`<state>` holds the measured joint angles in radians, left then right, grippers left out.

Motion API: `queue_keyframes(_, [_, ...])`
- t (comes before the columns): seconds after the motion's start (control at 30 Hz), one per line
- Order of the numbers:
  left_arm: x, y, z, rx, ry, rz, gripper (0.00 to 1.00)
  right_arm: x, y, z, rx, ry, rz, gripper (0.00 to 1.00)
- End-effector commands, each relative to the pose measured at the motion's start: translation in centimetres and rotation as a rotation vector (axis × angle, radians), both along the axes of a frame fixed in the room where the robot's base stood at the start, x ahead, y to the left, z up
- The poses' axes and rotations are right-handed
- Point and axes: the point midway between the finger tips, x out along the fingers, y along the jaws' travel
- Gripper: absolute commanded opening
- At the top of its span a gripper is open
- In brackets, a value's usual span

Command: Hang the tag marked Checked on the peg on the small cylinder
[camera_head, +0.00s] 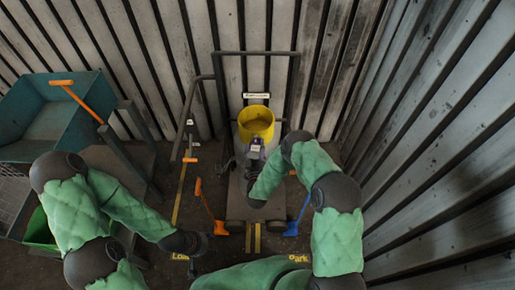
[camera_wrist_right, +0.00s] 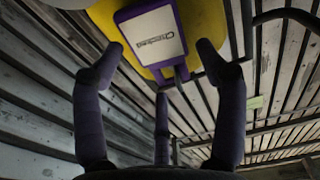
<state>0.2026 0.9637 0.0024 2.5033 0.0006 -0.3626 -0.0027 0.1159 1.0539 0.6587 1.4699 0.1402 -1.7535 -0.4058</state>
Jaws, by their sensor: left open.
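The tag (camera_wrist_right: 152,35), white with a purple frame and lettering that looks like "Checked", lies against the yellow cylinder (camera_wrist_right: 207,20) in the right wrist view. In the head view the tag (camera_head: 257,143) shows at the front of the yellow cylinder (camera_head: 256,121). My right gripper (camera_wrist_right: 161,55) has its fingers spread, with the tag beyond and between the fingertips; I see no finger closed on it. I cannot make out the peg or whether the tag hangs on it. My left gripper (camera_head: 198,243) is open and empty, low and left of the cart.
The yellow cylinder stands on a grey cart (camera_head: 238,200) with a tall frame. A teal bin (camera_head: 45,120) stands at the left. Orange (camera_head: 207,205) and blue (camera_head: 297,215) handles flank the cart. Slatted walls close in behind and right.

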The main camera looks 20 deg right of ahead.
Motion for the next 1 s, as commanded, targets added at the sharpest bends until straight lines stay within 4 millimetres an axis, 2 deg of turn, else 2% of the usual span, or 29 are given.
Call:
queue_keyframes(0.33, [0.0,0.0,0.0,0.0,0.0,0.0,0.55,0.0,0.0,0.0,0.0,0.001,0.0,0.86])
queue_keyframes(0.47, [0.0,0.0,0.0,0.0,0.0,0.0,0.55,-0.7,0.2,-0.1,0.0,0.001,0.001,0.86])
queue_keyframes(0.57, [0.0,0.0,0.0,0.0,0.0,0.0,0.55,-2.0,0.6,-0.2,0.001,0.003,0.002,0.86])
queue_keyframes(0.9, [0.0,0.0,0.0,0.0,0.0,0.0,0.55,-8.5,2.6,-0.5,0.0,0.002,0.003,0.86])
queue_keyframes(1.0, [0.0,0.0,0.0,0.0,0.0,0.0,0.55,-9.7,2.9,-0.5,-0.001,0.001,0.001,0.86])
